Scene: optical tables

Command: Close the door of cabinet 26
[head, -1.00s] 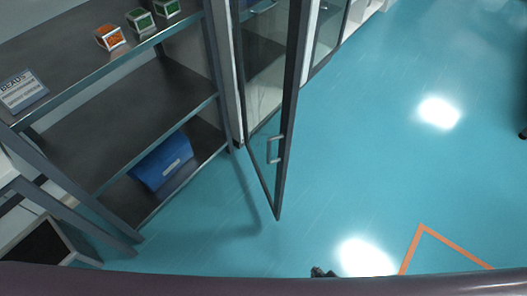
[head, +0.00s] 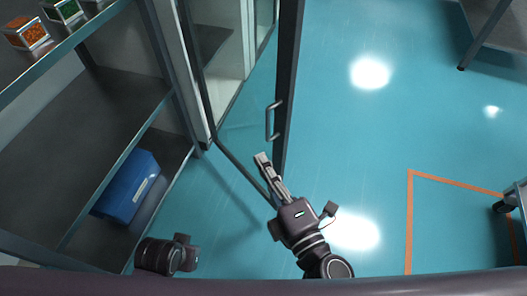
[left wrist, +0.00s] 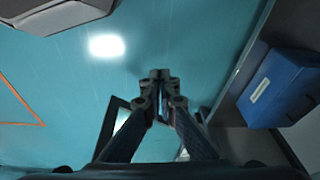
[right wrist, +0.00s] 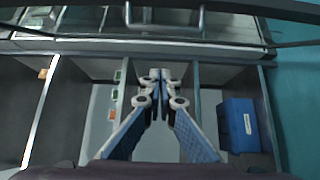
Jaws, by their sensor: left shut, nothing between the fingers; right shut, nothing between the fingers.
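A glass door with a dark frame (head: 286,70) stands open from a cabinet (head: 205,75); no cabinet number is readable. Its bar handle (head: 270,122) is on the near part of the door, and also shows in the right wrist view (right wrist: 165,24). My right gripper (head: 262,158) is shut and empty, just below the handle in the head view, overlapping the door's lower end; contact cannot be told. It shows shut in its wrist view (right wrist: 160,76). My left gripper is shut and empty in the left wrist view (left wrist: 160,76), over the floor.
An open shelf unit (head: 110,100) at left holds a blue bin (head: 128,186) and small boxes (head: 25,33). A table (head: 490,30) stands at the far right. Blue floor (head: 350,110) right of the door is clear, with orange tape (head: 409,210).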

